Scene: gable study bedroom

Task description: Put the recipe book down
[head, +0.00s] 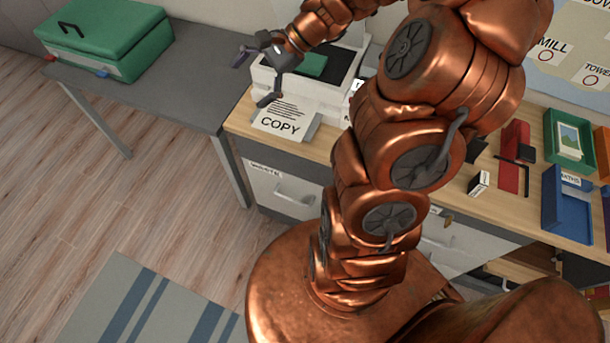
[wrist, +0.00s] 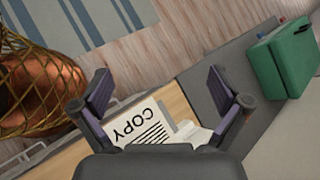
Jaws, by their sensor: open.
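A flat green item (head: 312,66), which may be the recipe book, lies on the dark top of the white copier (head: 302,88). I cannot read any title on it, and my arm is in front of part of the copier. My gripper (head: 254,79) is open and empty, above and to the left of the copier in the head view. In the wrist view my gripper (wrist: 162,85) has its fingers spread on either side of the COPY sheet (wrist: 138,122), with nothing held between them. The green item does not show in the wrist view.
The copier stands on a wooden desk (head: 240,118). A grey table (head: 190,88) to the left holds a green case (head: 110,38) and has free room in front. Green and blue trays (head: 568,215) and red items (head: 513,160) sit on the desk at right.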

